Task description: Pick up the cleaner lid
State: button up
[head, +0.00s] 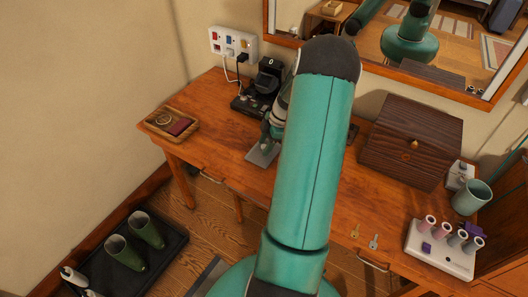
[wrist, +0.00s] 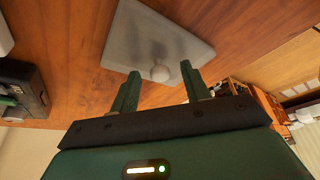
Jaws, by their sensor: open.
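The cleaner lid looks like a translucent grey square plate (wrist: 158,35) with a small round pale knob near one edge. It lies flat on the wooden table, and part of it also shows in the head view (head: 262,156). My gripper (wrist: 160,72) is open, with its two green fingers apart. In the wrist view the knob appears between the fingertips; I cannot tell whether either finger touches it. In the head view my gripper (head: 268,138) is just over the plate, and my arm hides part of the area.
A black device (head: 262,86) stands behind the lid, below a power strip (head: 232,42). A wooden tray (head: 172,124) lies to the left. A dark wooden box (head: 412,142), a mug (head: 471,197) and a white holder (head: 441,250) with rolls stand to the right. Keys (head: 374,241) lie near the front edge.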

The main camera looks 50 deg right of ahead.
grip_shut()
jog(key=shift+r, duration=0.15)
